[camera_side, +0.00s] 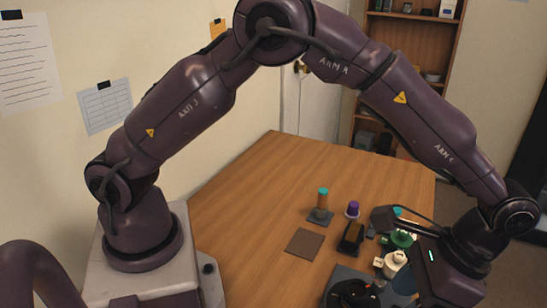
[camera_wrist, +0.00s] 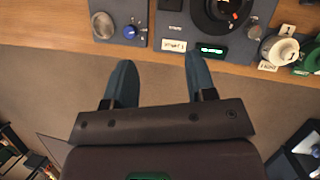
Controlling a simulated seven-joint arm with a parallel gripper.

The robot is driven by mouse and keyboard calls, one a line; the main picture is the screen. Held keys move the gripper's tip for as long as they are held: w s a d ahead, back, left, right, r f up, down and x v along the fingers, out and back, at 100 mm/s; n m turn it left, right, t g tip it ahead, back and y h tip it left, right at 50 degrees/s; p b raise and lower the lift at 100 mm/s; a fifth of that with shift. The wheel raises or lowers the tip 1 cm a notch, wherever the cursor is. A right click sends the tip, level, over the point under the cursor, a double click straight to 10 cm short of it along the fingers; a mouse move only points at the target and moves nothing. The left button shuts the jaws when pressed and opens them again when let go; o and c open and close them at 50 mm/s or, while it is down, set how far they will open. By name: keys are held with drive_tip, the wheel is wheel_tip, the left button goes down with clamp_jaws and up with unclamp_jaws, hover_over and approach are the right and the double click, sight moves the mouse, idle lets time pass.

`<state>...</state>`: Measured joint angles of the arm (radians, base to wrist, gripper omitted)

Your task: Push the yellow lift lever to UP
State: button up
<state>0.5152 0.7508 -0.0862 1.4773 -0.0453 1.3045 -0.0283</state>
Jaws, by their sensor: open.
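I cannot make out the yellow lift lever in either view. A dark grey base plate with a black round device (camera_wrist: 235,10) bearing orange marks is at the top of the wrist view; the device also shows at the bottom of the side view (camera_side: 354,292). My gripper (camera_wrist: 158,58) is open and empty, its two teal fingers apart, over the floor just off the table edge in the wrist view. The right fingertip appears close to the plate's edge. In the side view my gripper's fingers are mostly hidden or cut off at the lower right.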

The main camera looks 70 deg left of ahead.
drive_tip(key=s+a+r+n+t, duration=0.1)
drive_tip(key=s+a+r+t, duration=0.1)
drive_tip(key=s+a+r, duration=0.2)
drive_tip(key=s+a+r+n+t+h, duration=0.1)
drive_tip(key=s+a+r+n+t, duration=0.1)
drive_tip(key=a+r, duration=0.4)
drive_tip(key=s+a+r+n+t, duration=0.2)
drive_tip(key=s+a+r+t, duration=0.2)
drive_tip(key=a, duration=0.7)
drive_tip(key=shift+s+a+r+h, duration=0.15)
drive_tip(key=shift+s+r+h, duration=0.25)
drive_tip(key=shift+s+r, duration=0.5)
drive_tip(key=shift+s+f, duration=0.2)
drive_tip(key=shift+f, duration=0.05)
drive_tip(key=s+a+r+t, duration=0.1)
drive_tip(key=s+a+r+n+t, duration=0.1)
drive_tip(key=shift+a+r, duration=0.25)
drive_tip(key=shift+r, duration=0.05)
